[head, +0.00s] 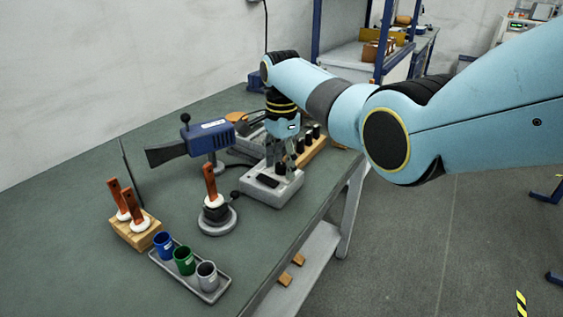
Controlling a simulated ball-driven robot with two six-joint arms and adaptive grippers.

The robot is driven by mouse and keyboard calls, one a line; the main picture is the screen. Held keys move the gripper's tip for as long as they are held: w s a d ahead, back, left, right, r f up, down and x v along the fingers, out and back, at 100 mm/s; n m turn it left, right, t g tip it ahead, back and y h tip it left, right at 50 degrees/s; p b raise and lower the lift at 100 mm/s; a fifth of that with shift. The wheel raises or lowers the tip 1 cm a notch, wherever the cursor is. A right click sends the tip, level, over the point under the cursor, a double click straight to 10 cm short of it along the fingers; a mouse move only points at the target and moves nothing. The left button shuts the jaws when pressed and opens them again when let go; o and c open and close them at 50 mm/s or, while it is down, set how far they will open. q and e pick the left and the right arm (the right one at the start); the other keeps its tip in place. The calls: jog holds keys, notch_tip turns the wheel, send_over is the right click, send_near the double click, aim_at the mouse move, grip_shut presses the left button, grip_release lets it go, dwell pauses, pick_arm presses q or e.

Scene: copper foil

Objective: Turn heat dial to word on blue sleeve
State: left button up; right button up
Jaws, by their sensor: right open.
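The blue sleeve (164,245) stands upright at the far left of a grey tray (221,289), with a pale label whose word is too small to read. A green sleeve (185,261) and a grey sleeve (207,276) stand beside it. A light grey control box (262,191) with a dark panel sits near the table's right edge. My right gripper (284,162) points down over the box's rear part, its fingers open. Small dark knobs show at the fingers; I cannot tell which is the heat dial or whether they touch it. My left gripper is not in view.
An orange-handled tool (211,184) rests on a round grey stand. A wooden block (136,236) holds more orange handles. The table's left rear is clear.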

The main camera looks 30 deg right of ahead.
jog(key=shift+c, duration=0.4)
grip_shut()
jog(key=n+p, duration=0.2)
jog(key=n, duration=0.1)
jog(key=shift+r, duration=0.2)
jog(key=n+p, duration=0.1)
jog(key=n, duration=0.3)
jog(key=shift+p, duration=0.4)
jog(key=n+p, duration=0.1)
jog(key=n, duration=0.4)
jog(key=shift+f, duration=0.1)
jog(key=n, duration=0.5)
jog(key=shift+n+p, duration=0.35)
jog(key=shift+n, duration=0.05)
